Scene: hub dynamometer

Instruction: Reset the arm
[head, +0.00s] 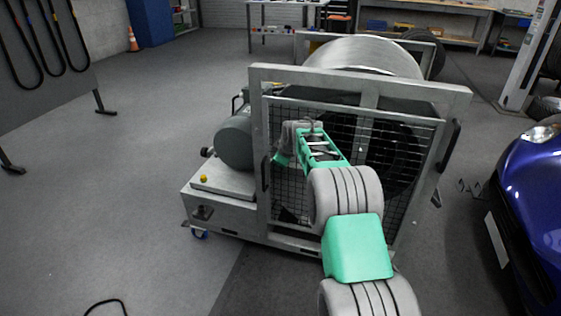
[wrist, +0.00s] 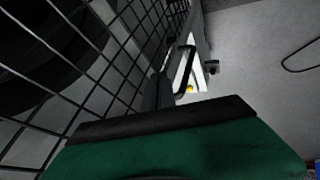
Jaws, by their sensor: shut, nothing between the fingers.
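My green and grey arm reaches forward from the bottom right in the head view. Its end, my gripper (head: 281,160), is in front of the mesh guard (head: 345,150) of the dynamometer, near the frame's left upright. The gripper is small there and its fingertips are hard to make out. In the wrist view a green, black-edged part of my gripper (wrist: 165,125) fills the bottom, close beside the mesh (wrist: 135,35). It is shut and holds nothing. A black handle (head: 266,173) is on the left upright; a black handle (wrist: 181,68) also shows in the wrist view.
The dynamometer's steel drum (head: 365,55) is behind the guard, its grey motor (head: 235,143) and a yellow knob (head: 203,179) at the left. A blue car (head: 535,195) stands at the right. A black cable (head: 107,303) lies on the floor at lower left. The left floor is mostly clear.

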